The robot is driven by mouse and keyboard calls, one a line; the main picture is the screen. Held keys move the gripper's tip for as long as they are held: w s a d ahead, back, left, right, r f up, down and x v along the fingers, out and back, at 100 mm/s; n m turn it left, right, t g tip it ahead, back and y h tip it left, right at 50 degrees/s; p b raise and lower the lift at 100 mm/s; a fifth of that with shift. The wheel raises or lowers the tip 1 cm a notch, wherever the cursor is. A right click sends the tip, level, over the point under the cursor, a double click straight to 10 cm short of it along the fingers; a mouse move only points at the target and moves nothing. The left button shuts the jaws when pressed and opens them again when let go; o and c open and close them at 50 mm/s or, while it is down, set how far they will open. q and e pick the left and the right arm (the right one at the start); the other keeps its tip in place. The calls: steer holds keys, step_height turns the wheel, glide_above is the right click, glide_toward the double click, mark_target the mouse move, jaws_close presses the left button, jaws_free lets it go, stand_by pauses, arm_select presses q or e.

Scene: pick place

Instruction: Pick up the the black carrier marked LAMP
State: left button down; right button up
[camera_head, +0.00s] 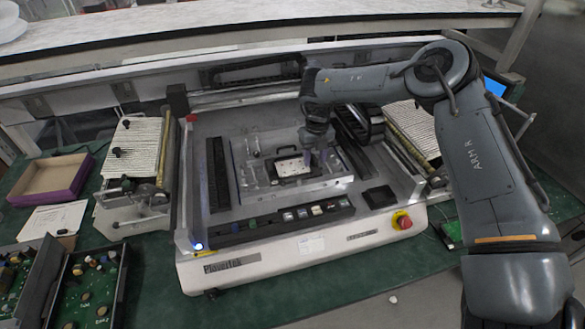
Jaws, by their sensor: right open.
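A small black carrier (276,169) with a pale, dotted insert lies on the metal bed in the middle of the machine (225,262). A thin black handle-like loop shows at its far side. I cannot read any LAMP marking on it at this size. My right gripper (319,163) reaches in from the right and points down just right of the carrier. It is open and looks empty; whether its fingers touch the carrier I cannot tell. My left gripper is not in view.
A black square pad (379,197) and a row of small coloured parts (302,213) lie on the machine's front. A red emergency knob (403,221) is at its right corner. A purple-edged box (52,177) and trays of circuit boards (88,290) stand left.

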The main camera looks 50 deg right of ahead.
jaws_close()
stand_by(0.3)
steer(key=shift+r, duration=0.15)
